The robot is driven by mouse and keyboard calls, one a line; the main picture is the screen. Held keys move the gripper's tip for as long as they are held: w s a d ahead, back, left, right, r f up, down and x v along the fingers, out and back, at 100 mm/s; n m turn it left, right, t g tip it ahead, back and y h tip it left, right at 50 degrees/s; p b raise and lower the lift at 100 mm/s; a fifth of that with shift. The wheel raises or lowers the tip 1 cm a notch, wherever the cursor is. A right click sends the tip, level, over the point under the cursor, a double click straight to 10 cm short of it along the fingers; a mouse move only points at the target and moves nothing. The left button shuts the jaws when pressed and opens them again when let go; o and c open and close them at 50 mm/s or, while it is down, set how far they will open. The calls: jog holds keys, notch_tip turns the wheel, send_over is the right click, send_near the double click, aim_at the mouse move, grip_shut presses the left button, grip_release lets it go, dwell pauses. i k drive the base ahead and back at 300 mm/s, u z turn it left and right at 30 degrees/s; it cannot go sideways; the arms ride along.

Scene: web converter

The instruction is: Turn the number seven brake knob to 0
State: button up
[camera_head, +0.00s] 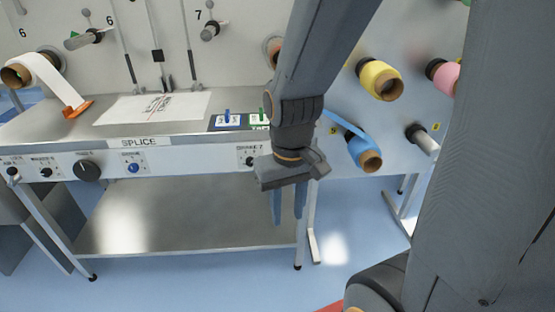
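My gripper (288,205) hangs in front of the table's right end, fingers pointing down with a gap between them and nothing in it. A small black knob (249,161) sits on the table's front panel just left of my gripper; the label above it is too small to read surely but seems to end in 7. My wrist hides the panel to its right, so any further knob there is hidden. A figure 7 (197,15) is printed on the upright wall above a grey spindle (212,30).
The front panel also has a large black knob (87,170), a blue knob (133,168) and small black knobs at left. A lower shelf (150,232) is empty. Blue (369,158), yellow (380,80) and pink rolls (447,76) stick out at right. The blue floor in front is clear.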

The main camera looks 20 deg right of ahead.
aim_at(249, 161)
jog(key=z, duration=2)
jog(key=k, duration=0.9)
jog(key=u, duration=2)
